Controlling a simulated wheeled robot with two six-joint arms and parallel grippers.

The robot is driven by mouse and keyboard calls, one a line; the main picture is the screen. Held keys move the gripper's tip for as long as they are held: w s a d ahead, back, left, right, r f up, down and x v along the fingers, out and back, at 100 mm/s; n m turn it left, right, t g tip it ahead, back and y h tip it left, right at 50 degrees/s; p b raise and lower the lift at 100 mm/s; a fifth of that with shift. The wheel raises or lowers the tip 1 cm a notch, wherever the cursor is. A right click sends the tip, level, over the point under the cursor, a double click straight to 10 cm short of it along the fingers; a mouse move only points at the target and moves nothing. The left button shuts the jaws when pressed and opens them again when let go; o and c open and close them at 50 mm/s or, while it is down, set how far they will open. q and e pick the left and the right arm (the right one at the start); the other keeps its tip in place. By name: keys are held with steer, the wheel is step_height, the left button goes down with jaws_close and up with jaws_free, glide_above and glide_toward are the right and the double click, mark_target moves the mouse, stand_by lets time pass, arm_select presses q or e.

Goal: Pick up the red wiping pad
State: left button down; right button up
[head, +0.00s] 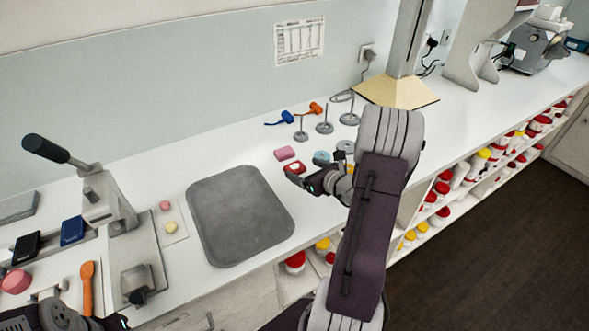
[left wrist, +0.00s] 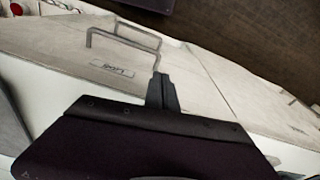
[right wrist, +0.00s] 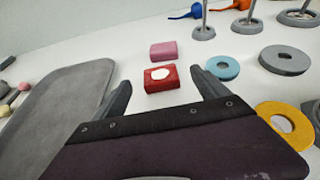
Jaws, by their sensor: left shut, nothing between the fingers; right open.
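The red wiping pad (head: 294,166), a small red block with a white oval on top, lies on the white counter just right of the grey tray. It also shows in the right wrist view (right wrist: 174,84), ahead of and between the fingertips. My right gripper (head: 308,180) is open and empty, low over the counter beside the pad. Its two fingers (right wrist: 160,86) stand apart on either side of the pad, which they do not visibly touch. My left gripper (left wrist: 158,78) is shut and empty in front of a cabinet front with a handle, away from the pad.
A pink block (right wrist: 164,50) lies just behind the pad. The grey tray (head: 236,220) is to the left. Blue (right wrist: 222,67), grey (right wrist: 285,59) and yellow (right wrist: 277,118) rings lie to the right. Metal stands (head: 325,126) are behind them. A lever press (head: 112,205) stands at far left.

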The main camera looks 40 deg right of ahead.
mark_target(295, 166)
steer(key=shift+w+f, duration=0.2)
steer(key=shift+w, duration=0.15)
steer(key=x, duration=0.4)
steer(key=shift+w+f, duration=0.2)
steer(key=shift+f, duration=0.1)
steer(key=shift+s+r, duration=0.1)
steer(key=shift+s, duration=0.05)
steer(key=shift+c, duration=0.7)
steer(key=c, duration=1.3)
steer(key=shift+r, duration=0.15)
steer(key=shift+r, duration=0.25)
steer(key=r, duration=0.2)
steer(key=r+p, duration=0.1)
steer(key=r, duration=0.1)
steer(key=shift+s+d, duration=0.3)
steer(key=shift+s, duration=0.05)
steer(key=s+d+r, duration=0.4)
steer(key=s, duration=0.1)
steer(key=s+d+r+p, duration=0.1)
steer(key=s+d+r, duration=0.1)
steer(key=s, duration=0.1)
steer(key=shift+s+d+r, duration=0.1)
steer(key=shift+s+d, duration=0.15)
